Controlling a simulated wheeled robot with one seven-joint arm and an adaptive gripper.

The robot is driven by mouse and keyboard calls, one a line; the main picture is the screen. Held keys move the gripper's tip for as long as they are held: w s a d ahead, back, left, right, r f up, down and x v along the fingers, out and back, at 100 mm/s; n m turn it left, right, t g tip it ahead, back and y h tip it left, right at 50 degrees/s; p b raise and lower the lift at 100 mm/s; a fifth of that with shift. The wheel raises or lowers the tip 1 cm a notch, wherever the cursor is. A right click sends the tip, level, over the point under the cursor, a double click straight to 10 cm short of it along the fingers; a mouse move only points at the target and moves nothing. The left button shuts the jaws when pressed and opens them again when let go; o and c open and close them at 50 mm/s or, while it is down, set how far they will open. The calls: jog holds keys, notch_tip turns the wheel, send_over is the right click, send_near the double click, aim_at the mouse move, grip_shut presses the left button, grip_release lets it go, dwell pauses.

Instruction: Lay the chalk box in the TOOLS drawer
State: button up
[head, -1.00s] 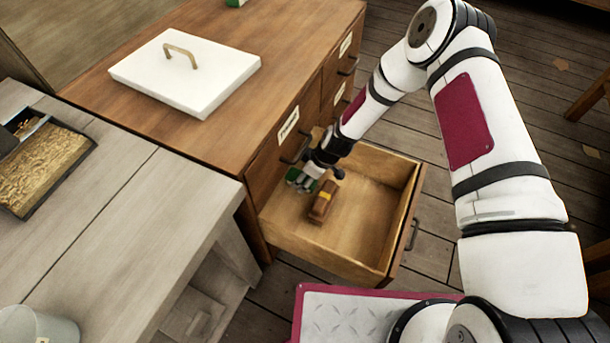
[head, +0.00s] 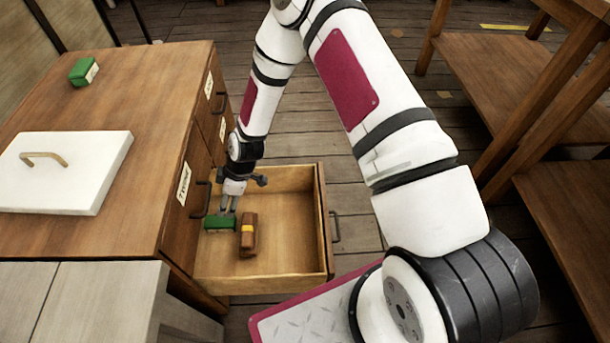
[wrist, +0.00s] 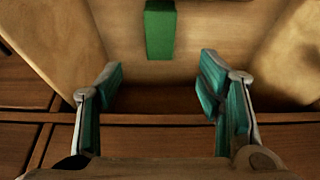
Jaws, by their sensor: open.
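A green box (head: 220,224), which I take to be the chalk box, lies on the floor of the open drawer (head: 285,266), near the cabinet side. In the wrist view a green box (wrist: 160,30) lies ahead of my fingers, apart from them. My gripper (head: 229,208) points down into the drawer, over the green box in the head view. In the wrist view my gripper (wrist: 160,95) is open, with nothing between its teal fingertips. The drawer front's label is hidden from view, and the label (head: 183,183) on the cabinet is too small to read surely.
Another green box (head: 84,71) and a white lid with a handle (head: 65,170) are on the cabinet top (head: 150,110). A wooden shelf unit (head: 560,200) stands at the right.

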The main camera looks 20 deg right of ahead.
jog(key=s+d+r+m+h, duration=0.1)
jog(key=s+d+r+m, duration=0.2)
jog(key=r, duration=0.8)
jog(key=s+d+r+m+h, duration=0.1)
jog(key=s+d+r, duration=0.2)
jog(key=d+r, duration=0.5)
jog(key=s+d+r+m+h, duration=0.2)
jog(key=s+r, duration=0.1)
jog(key=r, duration=1)
jog(key=s+d+r+m, duration=0.2)
jog(key=s+r, duration=0.2)
jog(key=s, duration=0.5)
jog(key=s+d+r+m+g, duration=0.1)
jog(key=s+d+r+m, duration=0.1)
jog(key=s, duration=0.7)
jog(key=s+d+r+m, duration=0.3)
jog(key=s+r+m, duration=0.1)
jog(key=s, duration=0.5)
jog(key=shift+s+r, duration=0.2)
jog(key=shift+r, duration=0.6)
